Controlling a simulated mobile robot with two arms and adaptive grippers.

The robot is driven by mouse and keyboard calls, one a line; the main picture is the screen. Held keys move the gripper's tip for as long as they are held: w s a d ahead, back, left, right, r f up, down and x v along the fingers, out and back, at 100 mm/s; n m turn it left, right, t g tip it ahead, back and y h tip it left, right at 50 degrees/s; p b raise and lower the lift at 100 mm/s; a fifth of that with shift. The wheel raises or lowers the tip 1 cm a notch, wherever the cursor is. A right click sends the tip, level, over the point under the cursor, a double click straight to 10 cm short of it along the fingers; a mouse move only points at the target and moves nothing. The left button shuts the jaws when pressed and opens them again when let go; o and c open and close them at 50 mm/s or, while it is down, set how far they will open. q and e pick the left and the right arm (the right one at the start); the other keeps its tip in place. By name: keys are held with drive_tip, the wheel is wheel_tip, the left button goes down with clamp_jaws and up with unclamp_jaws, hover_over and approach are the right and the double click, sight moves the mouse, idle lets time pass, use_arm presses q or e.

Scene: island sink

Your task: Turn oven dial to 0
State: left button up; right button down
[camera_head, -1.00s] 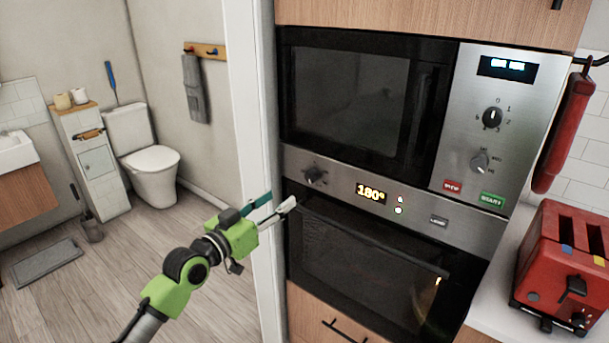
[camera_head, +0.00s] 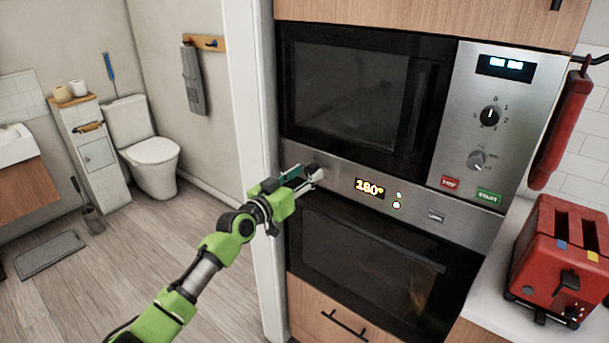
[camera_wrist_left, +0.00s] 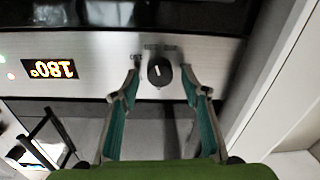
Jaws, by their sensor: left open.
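The oven dial (camera_head: 312,170) is a black round knob with a white mark on the left of the oven's steel panel. In the left wrist view the dial (camera_wrist_left: 159,71) sits between the tips of my open left gripper (camera_wrist_left: 161,84), with a gap on each side. In the head view my left gripper (camera_head: 305,177) is at the dial and partly covers it. The oven display (camera_head: 370,188) reads 180°; it shows upside down in the left wrist view (camera_wrist_left: 50,69). My right gripper is not in view.
A microwave (camera_head: 350,95) with its own dials is above the oven (camera_head: 365,265). The oven door handle (camera_head: 375,245) runs just below the panel. A white wall edge (camera_head: 255,150) stands close on the left. A red toaster (camera_head: 560,260) is on the counter at right.

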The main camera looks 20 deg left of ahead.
use_arm(q)
drive_tip(key=shift+c, duration=0.4)
drive_tip(key=c, duration=1)
drive_tip(key=shift+c, duration=0.2)
